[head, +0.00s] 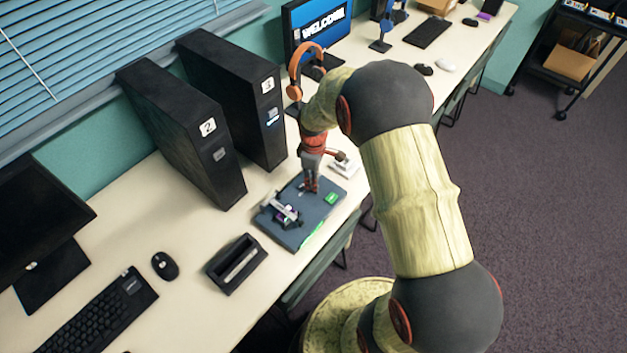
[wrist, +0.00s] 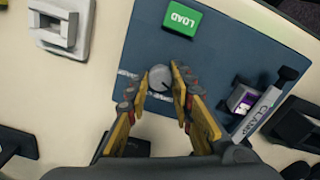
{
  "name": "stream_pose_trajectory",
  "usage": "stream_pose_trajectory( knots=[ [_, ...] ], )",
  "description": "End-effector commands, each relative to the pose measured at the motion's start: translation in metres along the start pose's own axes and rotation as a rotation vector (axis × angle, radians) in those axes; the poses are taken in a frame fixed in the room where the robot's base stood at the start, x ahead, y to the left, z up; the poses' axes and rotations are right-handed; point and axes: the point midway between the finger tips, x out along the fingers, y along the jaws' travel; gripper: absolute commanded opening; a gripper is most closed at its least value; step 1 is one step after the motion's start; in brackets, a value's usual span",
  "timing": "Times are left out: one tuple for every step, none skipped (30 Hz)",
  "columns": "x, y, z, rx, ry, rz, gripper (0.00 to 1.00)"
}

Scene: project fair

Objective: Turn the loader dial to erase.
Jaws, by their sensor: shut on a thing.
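The loader is a dark blue-grey flat box on the desk; it shows in the head view (head: 318,220) and the wrist view (wrist: 225,55). Its dial (wrist: 159,77) is a small round grey knob, seen in the wrist view. My gripper (wrist: 160,80) has one finger on each side of the dial and is shut on it. In the head view my gripper (head: 311,186) points down onto the loader and hides the dial. Pale markings lie on the loader left of the dial, too small to read.
A green LOAD button (wrist: 182,17) and a CLAMP lever (wrist: 262,110) with a purple chip beside it are on the loader. A white device (wrist: 62,25) lies nearby. Two black towers (head: 190,125) stand behind; a black tray (head: 236,264) is in front left.

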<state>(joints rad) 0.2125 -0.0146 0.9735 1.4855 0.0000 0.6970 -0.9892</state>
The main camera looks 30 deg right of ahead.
Motion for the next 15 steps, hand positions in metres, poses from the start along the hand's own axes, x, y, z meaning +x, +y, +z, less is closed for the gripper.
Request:
stream_pose_trajectory(
  knots=[
    [-0.0001, -0.0004, 0.0002, 0.006, 0.0, -0.001, 0.0],
    [-0.0002, -0.0004, 0.0002, 0.011, -0.001, -0.001, 0.0],
    [-0.0002, -0.0005, 0.0002, 0.021, -0.001, -0.001, 0.0],
    [-0.0003, -0.0006, 0.0002, 0.03, -0.001, -0.001, 0.0],
    [-0.0003, -0.0006, 0.0003, 0.04, -0.001, -0.001, 0.0],
    [-0.0004, -0.0007, 0.0003, 0.058, -0.001, -0.002, 0.0],
    [-0.0006, -0.0008, 0.0004, 0.072, -0.001, -0.002, 0.0],
    [-0.0008, -0.0008, 0.0004, 0.089, -0.001, -0.002, 0.0],
    [-0.0012, -0.0008, 0.0004, 0.113, -0.002, -0.002, 0.0],
    [-0.0015, -0.0008, 0.0004, 0.134, -0.002, -0.002, 0.0],
    [-0.0017, -0.0008, 0.0004, 0.156, -0.002, -0.002, 0.0],
    [-0.0018, -0.0007, 0.0004, 0.187, -0.002, -0.002, 0.0],
    [-0.0017, -0.0007, 0.0003, 0.211, -0.002, -0.002, 0.0],
    [-0.0017, -0.0007, 0.0003, 0.237, -0.002, -0.002, 0.0],
    [-0.002, -0.0007, 0.0004, 0.274, -0.002, -0.002, 0.0]
  ],
)
